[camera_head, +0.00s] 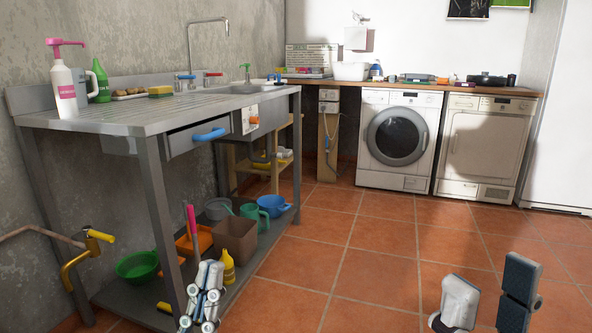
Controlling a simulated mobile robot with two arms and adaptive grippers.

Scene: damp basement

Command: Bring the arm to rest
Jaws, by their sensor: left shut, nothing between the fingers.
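My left gripper (203,290) is at the lower left of the head view, in front of the metal sink table's lower shelf. Its pale jointed fingers point up and are together, with nothing between them. My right gripper (490,290) is at the lower right edge, over the tiled floor. Its two fingers, one pale and one dark, stand apart with an empty gap between them. Most of both arms is out of view.
The metal sink table (130,118) stands at left, with a blue-handled drawer (197,138). A brown bin (234,239) and a yellow bottle (228,267) are near my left gripper. A brass pipe (75,268) juts from the left wall. The tiled floor (350,255) is clear.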

